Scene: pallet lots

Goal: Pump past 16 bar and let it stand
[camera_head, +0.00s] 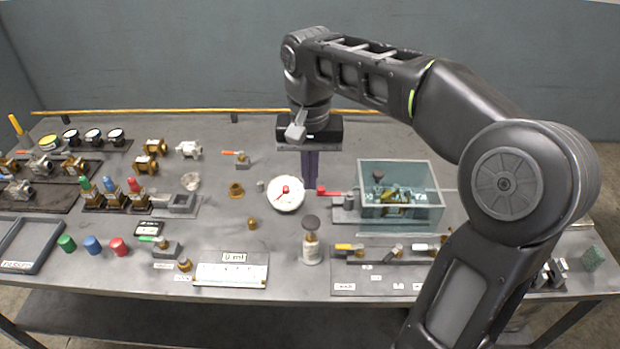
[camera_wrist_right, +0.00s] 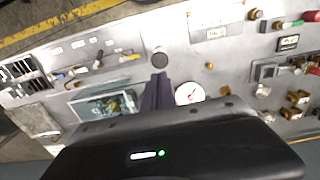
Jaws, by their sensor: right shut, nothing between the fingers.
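A round white gauge (camera_head: 286,193) with a red centre lies face up mid-table; it also shows in the right wrist view (camera_wrist_right: 189,94). Its reading is too small to make out. A red-handled lever (camera_head: 328,191) sits on a grey block (camera_head: 345,208) at the left side of a clear tank (camera_head: 437,215). A valve-like brass and green piece (camera_head: 394,198) is inside the tank. My right gripper (camera_head: 310,184) points down, shut and empty, between the gauge and the tank, close to the red lever. I cannot tell whether it touches the lever. My left gripper is not in view.
A dark-capped bottle (camera_head: 311,242) stands in front of the gripper. A rack of small levers (camera_head: 385,254) lies at the front right. Valves, coloured caps and a grey tray (camera_head: 30,245) fill the left. My right arm covers part of the right side.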

